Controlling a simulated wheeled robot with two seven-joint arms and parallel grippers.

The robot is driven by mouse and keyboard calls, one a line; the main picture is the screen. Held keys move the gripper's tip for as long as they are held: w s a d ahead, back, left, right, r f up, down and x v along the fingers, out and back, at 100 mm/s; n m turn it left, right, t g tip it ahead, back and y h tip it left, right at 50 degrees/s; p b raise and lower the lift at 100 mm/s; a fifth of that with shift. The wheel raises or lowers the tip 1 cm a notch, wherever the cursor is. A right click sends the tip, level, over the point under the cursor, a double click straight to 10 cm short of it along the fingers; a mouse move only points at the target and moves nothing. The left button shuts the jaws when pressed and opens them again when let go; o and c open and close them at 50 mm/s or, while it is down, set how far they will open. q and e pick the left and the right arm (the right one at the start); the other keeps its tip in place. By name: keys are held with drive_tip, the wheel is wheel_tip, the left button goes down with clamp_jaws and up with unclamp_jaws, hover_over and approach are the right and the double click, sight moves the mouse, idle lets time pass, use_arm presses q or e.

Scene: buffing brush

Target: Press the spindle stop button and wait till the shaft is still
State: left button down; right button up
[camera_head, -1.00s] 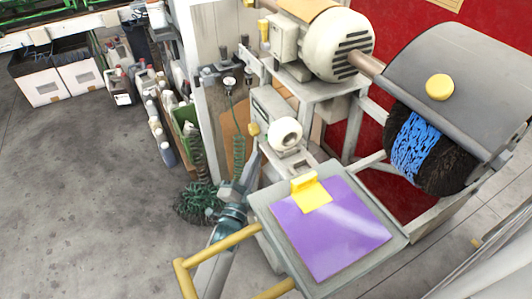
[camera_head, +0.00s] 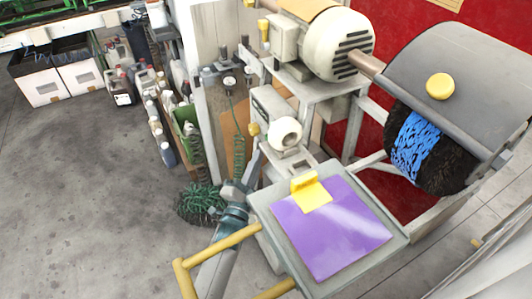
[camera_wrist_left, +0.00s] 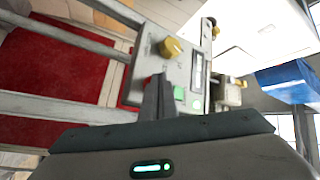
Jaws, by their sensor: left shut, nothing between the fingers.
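My left gripper (camera_head: 257,158) reaches up from the bottom of the head view to the grey control box (camera_head: 268,105) on the buffing machine. In the left wrist view its dark fingers (camera_wrist_left: 160,92) are shut with nothing between them. They overlap the face of the control box (camera_wrist_left: 150,68), beside a green button (camera_wrist_left: 180,93) and below a yellow knob (camera_wrist_left: 173,47). I cannot tell whether the tips touch the box. A stop button is not clearly distinguishable. The shaft (camera_head: 367,64) runs from the cream motor (camera_head: 338,45) to the black brush with a blue band (camera_head: 413,148).
A grey hood (camera_head: 460,75) with a yellow knob (camera_head: 440,87) covers the brush. A tray (camera_head: 263,195) holding a purple sheet (camera_head: 330,230) and yellow handles (camera_head: 225,246) lie close to my left arm.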

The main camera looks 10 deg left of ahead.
use_arm(q)
drive_tip(key=shift+w+d, duration=0.25)
drive_tip(key=shift+d, duration=0.1)
idle(0.7)
drive_tip(key=shift+s+a, duration=0.1)
drive_tip(key=shift+a, duration=0.05)
idle(0.3)
drive_tip(key=shift+s+a, duration=0.4)
drive_tip(key=shift+a, duration=0.15)
drive_tip(key=shift+p, duration=0.3)
drive_tip(key=shift+s+a+p, duration=0.4)
drive_tip(key=shift+s+a, duration=0.3)
drive_tip(key=shift+a, duration=0.35)
drive_tip(key=shift+s+a+p, duration=0.4)
drive_tip(key=shift+s+a, duration=0.3)
drive_tip(key=shift+a, duration=0.35)
